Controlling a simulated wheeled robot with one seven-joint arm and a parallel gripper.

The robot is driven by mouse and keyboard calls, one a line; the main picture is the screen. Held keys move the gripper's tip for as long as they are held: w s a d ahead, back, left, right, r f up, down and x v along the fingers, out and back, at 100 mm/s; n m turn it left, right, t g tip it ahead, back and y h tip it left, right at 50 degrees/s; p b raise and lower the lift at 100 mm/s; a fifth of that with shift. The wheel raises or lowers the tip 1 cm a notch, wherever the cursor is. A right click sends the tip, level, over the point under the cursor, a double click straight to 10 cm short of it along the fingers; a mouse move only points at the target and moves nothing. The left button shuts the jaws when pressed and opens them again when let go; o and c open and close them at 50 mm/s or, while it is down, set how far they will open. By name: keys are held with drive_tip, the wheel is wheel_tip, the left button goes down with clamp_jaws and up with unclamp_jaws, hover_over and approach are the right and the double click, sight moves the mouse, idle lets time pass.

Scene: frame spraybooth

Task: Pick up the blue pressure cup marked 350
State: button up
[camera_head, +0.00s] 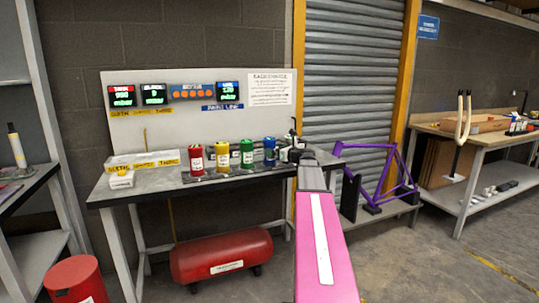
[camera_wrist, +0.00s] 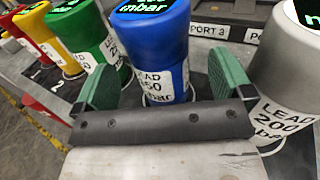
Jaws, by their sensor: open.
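The blue pressure cup (camera_head: 269,152) stands upright on the bench in a row of cups. In the wrist view the blue cup (camera_wrist: 160,45) is ahead of and between my gripper's two green finger pads (camera_wrist: 165,78). Its label reads LEAD, with "50" legible below and the first digit unclear. A dark screen on top shows mbar. My gripper is open, with nothing held; the pads flank the cup low down, and I cannot tell whether either touches it. In the head view my gripper (camera_head: 297,148) is right beside the cup, partly hidden by my arm.
A green cup (camera_wrist: 85,32) stands close on the left, then yellow (camera_head: 222,156) and red (camera_head: 196,160) cups. A silver cup (camera_wrist: 285,70) labelled LEAD 200 stands close to the right finger. A display panel (camera_head: 215,115) rises behind the bench (camera_head: 130,192).

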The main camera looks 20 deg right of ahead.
drive_tip(key=x, duration=0.3)
drive_tip(key=shift+w+a, duration=0.15)
drive_tip(key=shift+w, duration=0.2)
drive_tip(key=shift+c, duration=0.3)
drive_tip(key=shift+r, duration=0.1)
drive_tip(key=c, duration=1.4)
drive_tip(key=shift+r, duration=0.1)
